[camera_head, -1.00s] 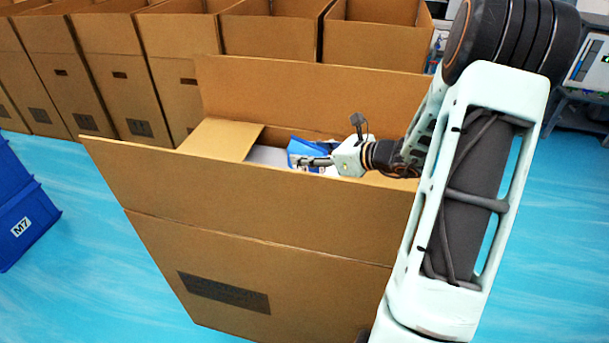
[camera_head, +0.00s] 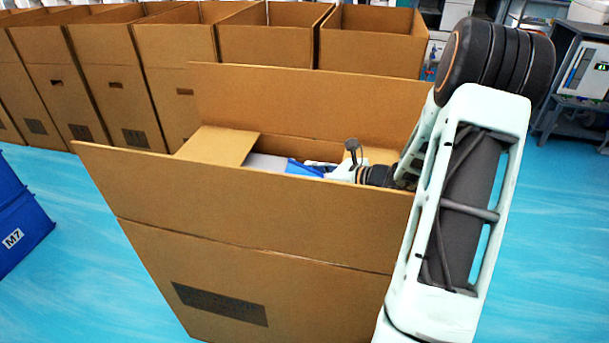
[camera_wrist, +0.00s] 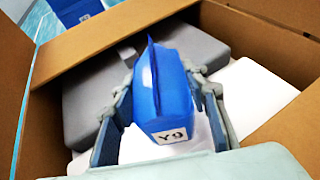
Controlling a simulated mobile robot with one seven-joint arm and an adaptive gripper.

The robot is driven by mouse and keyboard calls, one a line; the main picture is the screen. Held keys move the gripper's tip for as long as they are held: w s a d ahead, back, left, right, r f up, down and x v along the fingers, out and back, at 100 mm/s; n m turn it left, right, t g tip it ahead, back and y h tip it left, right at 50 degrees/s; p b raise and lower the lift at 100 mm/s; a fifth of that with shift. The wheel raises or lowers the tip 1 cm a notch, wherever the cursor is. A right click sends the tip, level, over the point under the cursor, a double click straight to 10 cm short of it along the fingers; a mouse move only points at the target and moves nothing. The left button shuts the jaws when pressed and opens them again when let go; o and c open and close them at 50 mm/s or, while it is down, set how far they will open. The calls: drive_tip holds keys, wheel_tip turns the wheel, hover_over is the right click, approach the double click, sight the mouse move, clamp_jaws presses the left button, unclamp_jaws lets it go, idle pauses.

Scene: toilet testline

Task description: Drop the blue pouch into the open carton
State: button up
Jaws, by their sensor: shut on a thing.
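The blue pouch (camera_wrist: 168,88) with a "Y9" label is gripped between the fingers of my gripper (camera_wrist: 165,105) in the wrist view. In the head view only a small part of the pouch (camera_head: 304,168) shows above the near flap. My gripper (camera_head: 330,168) is shut on it, inside the mouth of the open carton (camera_head: 240,215). The carton is large and brown, with its flaps raised; its wall also shows in the wrist view (camera_wrist: 100,36). Grey and white items lie inside below the pouch. The near flap hides the lower gripper, and the gap below the pouch is unclear.
Several open brown cartons (camera_head: 270,40) stand in a row behind. A blue bin (camera_head: 18,215) marked "M7" is at the left edge. A grey equipment stand (camera_head: 580,95) is at the back right. Blue floor is clear on the right.

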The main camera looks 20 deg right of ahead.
drive_tip(key=o, duration=1.2)
drive_tip(key=shift+r, duration=0.2)
drive_tip(key=p+v, duration=0.1)
drive_tip(key=v, duration=0.2)
drive_tip(key=p+v, duration=0.1)
drive_tip(key=v, duration=0.3)
drive_tip(key=p+v, duration=0.1)
drive_tip(key=v, duration=0.3)
drive_tip(key=shift+d+r, duration=0.1)
drive_tip(key=shift+r, duration=0.25)
drive_tip(key=shift+s+d+r, duration=0.15)
drive_tip(key=shift+s+d, duration=0.05)
drive_tip(key=shift+s, duration=0.15)
